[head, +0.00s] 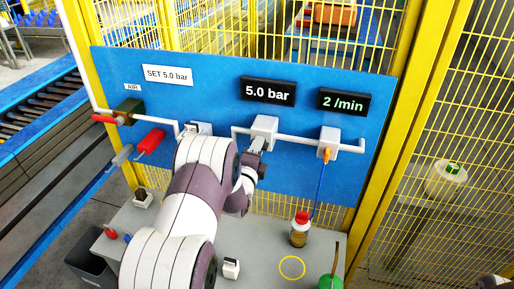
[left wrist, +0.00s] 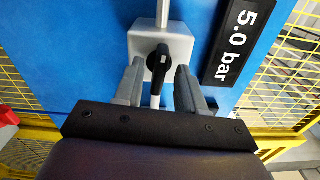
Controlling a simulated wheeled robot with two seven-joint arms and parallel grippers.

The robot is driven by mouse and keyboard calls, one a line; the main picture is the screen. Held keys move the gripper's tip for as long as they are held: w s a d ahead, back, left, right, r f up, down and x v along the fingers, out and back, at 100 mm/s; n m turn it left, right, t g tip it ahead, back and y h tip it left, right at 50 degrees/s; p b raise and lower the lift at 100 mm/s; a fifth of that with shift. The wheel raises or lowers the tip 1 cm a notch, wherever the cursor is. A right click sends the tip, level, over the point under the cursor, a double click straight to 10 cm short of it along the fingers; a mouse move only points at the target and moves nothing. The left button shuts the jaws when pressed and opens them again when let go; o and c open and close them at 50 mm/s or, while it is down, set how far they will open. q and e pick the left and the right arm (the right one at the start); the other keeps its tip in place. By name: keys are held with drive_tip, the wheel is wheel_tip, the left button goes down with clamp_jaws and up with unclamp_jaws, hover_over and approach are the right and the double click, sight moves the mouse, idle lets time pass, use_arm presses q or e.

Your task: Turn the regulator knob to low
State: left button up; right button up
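The regulator is a light grey box (head: 265,127) on the blue panel, below a display reading 5.0 bar (head: 268,91). It also shows in the left wrist view (left wrist: 178,45). Its black knob (left wrist: 158,62) has a pale pointer mark and shows between my left fingers. My left gripper (head: 258,146) is at the front of the regulator; in the left wrist view (left wrist: 158,85) its two fingers stand apart, one on each side of the knob, with gaps visible. Whether a fingertip touches the knob is unclear. In the head view the knob is hidden by the gripper. My right gripper is not in view.
The blue panel (head: 215,185) also carries a 2 /min display (head: 341,101), a box with an orange part (head: 328,143), a red-handled valve (head: 128,111) and white pipes. A red-capped bottle (head: 300,230), yellow ring (head: 292,267) and green item (head: 329,282) are on the grey table (head: 262,262).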

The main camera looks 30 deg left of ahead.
use_arm(q)
drive_tip(key=shift+w+f, duration=0.1)
clamp_jaws()
drive_tip(key=m+b, duration=2.4)
drive_tip(key=m, duration=1.1)
idle(0.7)
